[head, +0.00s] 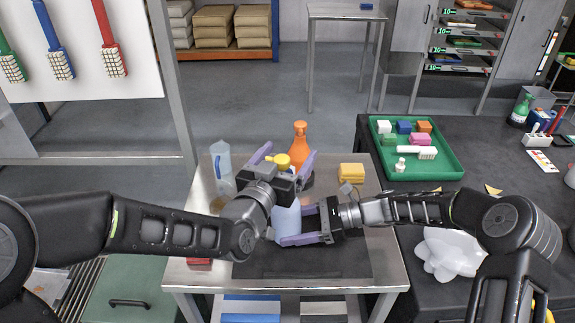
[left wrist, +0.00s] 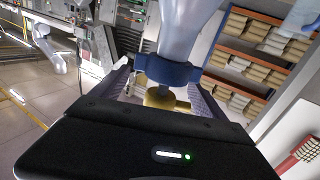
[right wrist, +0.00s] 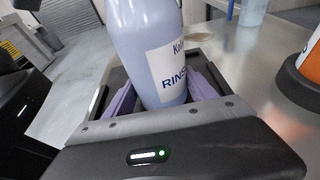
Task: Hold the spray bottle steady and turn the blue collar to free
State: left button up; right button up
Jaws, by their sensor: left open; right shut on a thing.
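The spray bottle (head: 287,221) stands upright on the table, pale blue and translucent with a yellow spray head (head: 283,161). In the right wrist view its body (right wrist: 148,38) shows a "RINSE" label. My right gripper (head: 300,225) is shut on the lower body, one finger on each side. My left gripper (head: 284,167) is open at the bottle's top. In the left wrist view, where the bottle appears inverted, the blue collar (left wrist: 168,70) lies between the spread fingers, with gaps beside it. In the head view my left gripper hides the collar.
An orange bottle (head: 300,136) stands just behind, and a clear bottle (head: 221,164) stands to the left. Yellow sponges (head: 351,172) lie to the right on the metal table (head: 385,270). A green tray (head: 449,171) and a white crumpled item (head: 450,252) are on the dark bench.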

pick_arm(q)
notch_tip(320, 180, up, 7)
jog(key=shift+f, duration=0.1)
dwell(0.3)
pick_arm(e)
jog(key=o, duration=1.1)
jog(key=shift+c, duration=0.2)
jog(key=shift+d, duration=0.1)
jog(key=v, duration=1.2)
